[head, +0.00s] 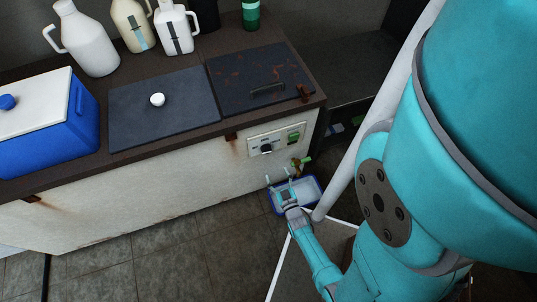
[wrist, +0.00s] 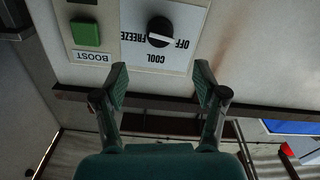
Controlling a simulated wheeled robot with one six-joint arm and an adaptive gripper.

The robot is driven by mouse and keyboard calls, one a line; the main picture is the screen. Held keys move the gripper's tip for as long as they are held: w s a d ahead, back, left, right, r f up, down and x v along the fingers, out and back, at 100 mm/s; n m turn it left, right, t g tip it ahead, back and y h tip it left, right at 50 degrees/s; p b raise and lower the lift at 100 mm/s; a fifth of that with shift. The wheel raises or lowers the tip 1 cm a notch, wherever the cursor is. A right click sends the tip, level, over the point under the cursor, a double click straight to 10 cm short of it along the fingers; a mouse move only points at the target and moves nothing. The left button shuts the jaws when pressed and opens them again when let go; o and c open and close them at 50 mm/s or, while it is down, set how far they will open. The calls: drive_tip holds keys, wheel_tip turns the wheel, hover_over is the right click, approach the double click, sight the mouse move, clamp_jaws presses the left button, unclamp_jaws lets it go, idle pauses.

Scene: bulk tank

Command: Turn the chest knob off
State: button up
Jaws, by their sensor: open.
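The chest knob (head: 266,147) is a round black knob on a pale control panel on the white chest's front. In the wrist view the knob (wrist: 158,28) shows upside down with its OFF, COOL and FREEZE labels. A pale line crosses the knob roughly sideways; which end is the pointer I cannot tell. My gripper (head: 278,176) is open and empty, below the panel in the head view. In the wrist view its fingers (wrist: 161,72) are spread apart, with the knob beyond the gap between them. The fingers appear clear of the knob.
A green BOOST button (wrist: 86,33) sits beside the knob. A valve with a green handle (head: 303,161) sticks out below the panel, above a blue tray (head: 312,190). The chest top holds a dark lid (head: 160,115), a blue cooler (head: 78,125) and several jugs.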

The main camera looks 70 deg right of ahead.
sight(268, 152)
drive_tip(key=w+d, duration=0.2)
drive_tip(key=w+d+m, duration=0.1)
drive_tip(key=w+d, duration=0.1)
drive_tip(key=d, duration=0.1)
drive_tip(key=w+d+m, duration=0.1)
drive_tip(key=w+d, duration=0.2)
drive_tip(key=shift+d, duration=0.15)
drive_tip(key=shift+c, duration=0.2)
drive_tip(key=c, duration=1.1)
